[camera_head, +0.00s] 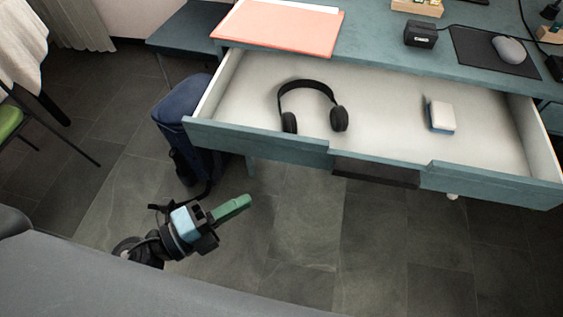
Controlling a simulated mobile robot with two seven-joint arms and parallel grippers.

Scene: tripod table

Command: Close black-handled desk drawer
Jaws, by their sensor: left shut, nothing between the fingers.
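The desk drawer (250,139) is pulled far out from the teal desk (380,48). Its black handle (375,172) sits in the middle of the front panel. Inside the drawer lie black headphones (310,86) and a small white and blue box (441,115). My left gripper (240,204) has green fingers and is shut and empty. It is in front of the drawer, to the left of the handle and apart from it. My right gripper does not show.
A dark blue backpack (180,104) stands on the floor by the drawer's left end. On the desk are a pink folder (280,28), a black clock (420,34), and a grey mouse (509,50) on a dark pad. A green chair (9,122) is at far left. The floor (310,230) before the drawer is clear.

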